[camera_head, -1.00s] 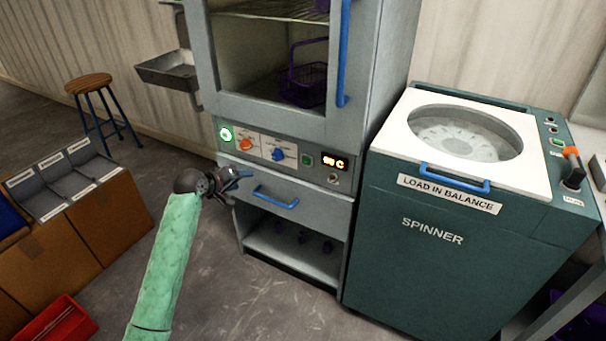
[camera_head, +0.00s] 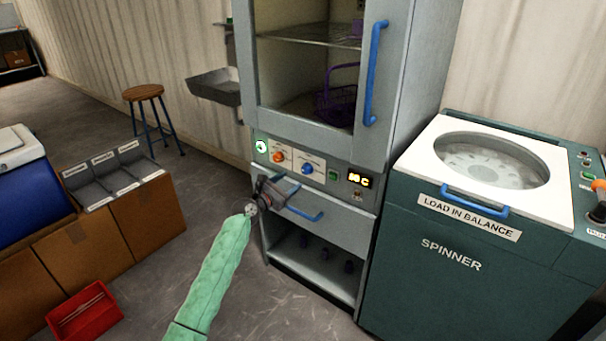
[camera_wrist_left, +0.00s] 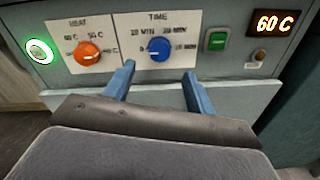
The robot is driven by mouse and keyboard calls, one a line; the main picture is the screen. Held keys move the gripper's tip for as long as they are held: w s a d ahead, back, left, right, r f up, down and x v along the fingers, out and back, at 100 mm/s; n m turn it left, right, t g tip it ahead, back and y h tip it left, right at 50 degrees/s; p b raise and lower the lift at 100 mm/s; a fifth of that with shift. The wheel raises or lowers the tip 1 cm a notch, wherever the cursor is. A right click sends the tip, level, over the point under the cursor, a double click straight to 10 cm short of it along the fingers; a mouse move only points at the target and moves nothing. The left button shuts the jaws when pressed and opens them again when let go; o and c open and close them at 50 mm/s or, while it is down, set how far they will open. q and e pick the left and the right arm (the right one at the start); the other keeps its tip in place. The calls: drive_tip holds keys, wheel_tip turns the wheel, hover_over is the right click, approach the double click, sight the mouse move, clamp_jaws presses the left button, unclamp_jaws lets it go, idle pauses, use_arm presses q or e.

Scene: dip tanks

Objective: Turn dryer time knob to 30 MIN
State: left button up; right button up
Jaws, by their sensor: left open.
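The dryer's blue TIME knob (camera_head: 307,168) is on the control panel under the glass door. In the left wrist view the TIME knob (camera_wrist_left: 159,48) is near the top centre, with minute labels around it. Its pointer seems to face left, but it is too small to be sure. My left gripper (camera_head: 285,187) is in front of the panel, just below the knob. In the left wrist view my left gripper (camera_wrist_left: 159,76) is open and empty, its two blue fingers apart on either side below the knob. My right gripper is not in view.
The orange HEAT knob (camera_wrist_left: 87,52) is left of the TIME knob. A green button (camera_wrist_left: 217,41) and a display (camera_wrist_left: 273,23) reading 60 C are to the right. A blue drawer handle (camera_head: 305,214) is below. The spinner (camera_head: 450,250) stands at the right.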

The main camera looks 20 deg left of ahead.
sight(304, 171)
use_arm(q)
drive_tip(key=shift+x, duration=3.9)
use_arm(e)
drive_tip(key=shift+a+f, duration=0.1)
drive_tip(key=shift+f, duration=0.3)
use_arm(q)
drive_tip(key=shift+a, duration=0.1)
drive_tip(key=c, duration=1)
drive_tip(key=shift+o, duration=0.2)
